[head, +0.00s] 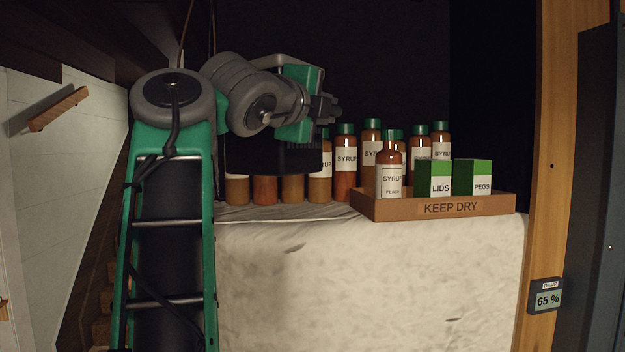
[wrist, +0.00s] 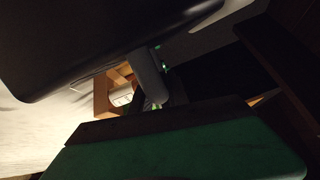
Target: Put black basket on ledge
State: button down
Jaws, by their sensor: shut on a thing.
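The black basket (head: 274,159) hangs under my forearm and gripper in the head view, in front of the row of jars. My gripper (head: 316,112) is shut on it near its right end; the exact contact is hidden. The basket looks roughly level, and the lower parts of jars show beneath it. The pale, cloth-like ledge (head: 370,270) spans the middle of the view. I cannot tell whether the basket touches it. In the wrist view a large dark shape fills the upper left, probably the basket.
Several syrup jars (head: 345,165) stand along the back of the ledge. A brown "KEEP DRY" tray (head: 450,208) at the right holds a syrup bottle (head: 390,170), a LIDS box (head: 434,178) and a PEGS box (head: 472,177). The ledge's front left strip looks clear.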

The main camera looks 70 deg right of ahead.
aim_at(260, 154)
jog(key=w+d+f, duration=0.1)
jog(key=w+f, duration=0.1)
jog(key=f, duration=0.1)
jog(key=w+f+b, duration=0.1)
jog(key=w+f, duration=0.2)
jog(key=w+d+f, duration=0.1)
jog(key=w+f, duration=0.2)
jog(key=shift+d+f+b, duration=0.15)
jog(key=shift+d+b, duration=0.2)
jog(key=shift+b, duration=0.05)
jog(key=shift+s+f, duration=0.1)
jog(key=shift+f, duration=0.45)
jog(key=c, duration=1.3)
grip_release()
